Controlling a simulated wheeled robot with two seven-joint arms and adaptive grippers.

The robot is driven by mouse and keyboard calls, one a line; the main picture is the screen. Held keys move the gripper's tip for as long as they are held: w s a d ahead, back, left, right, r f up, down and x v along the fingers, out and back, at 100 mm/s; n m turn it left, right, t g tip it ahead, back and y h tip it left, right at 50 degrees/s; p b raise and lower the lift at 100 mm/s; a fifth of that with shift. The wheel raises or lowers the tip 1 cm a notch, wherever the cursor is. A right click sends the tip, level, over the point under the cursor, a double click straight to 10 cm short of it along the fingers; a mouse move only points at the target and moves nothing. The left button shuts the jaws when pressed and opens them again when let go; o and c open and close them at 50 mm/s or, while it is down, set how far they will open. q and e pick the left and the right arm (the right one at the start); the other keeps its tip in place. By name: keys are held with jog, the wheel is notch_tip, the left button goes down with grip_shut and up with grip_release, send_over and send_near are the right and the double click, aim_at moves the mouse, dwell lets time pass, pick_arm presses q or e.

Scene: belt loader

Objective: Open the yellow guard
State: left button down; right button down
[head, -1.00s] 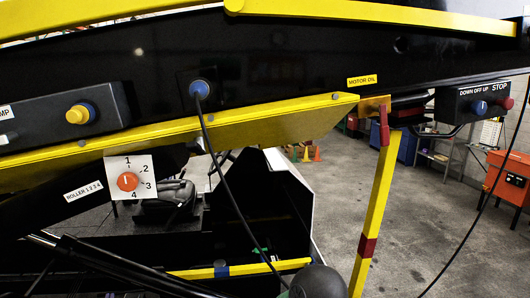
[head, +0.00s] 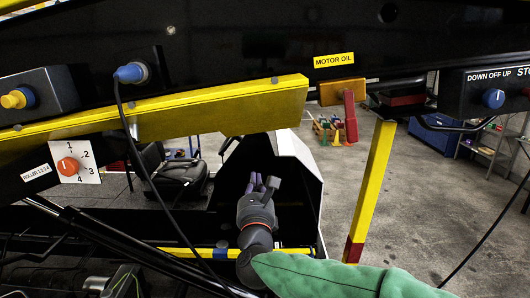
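A long yellow panel (head: 215,108), which I take to be the guard, runs along the underside of the black beam. It slopes slightly up to the right and ends just left of the MOTOR OIL label. My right gripper (head: 262,184) is in the head view below this panel, with its purple fingers pointing up and away. The fingers look apart and empty, in front of a dark recess. It appears clear of the yellow panel. My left gripper cannot be made out.
A yellow post with red bands (head: 372,185) stands right of my gripper. A black cable (head: 140,170) hangs from a blue plug (head: 131,73). A roller dial (head: 68,166) is at left, a DOWN OFF UP switch box (head: 490,92) at right. A low yellow bar (head: 190,252) crosses below.

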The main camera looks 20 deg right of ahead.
jog(key=r+p+x, duration=0.1)
jog(key=p+x, duration=0.2)
jog(key=x, duration=0.3)
jog(key=a+r+p+x, duration=0.1)
jog(key=p+x, duration=0.2)
jog(key=x, duration=0.3)
jog(key=shift+w+r, duration=0.2)
jog(key=shift+r, duration=0.3)
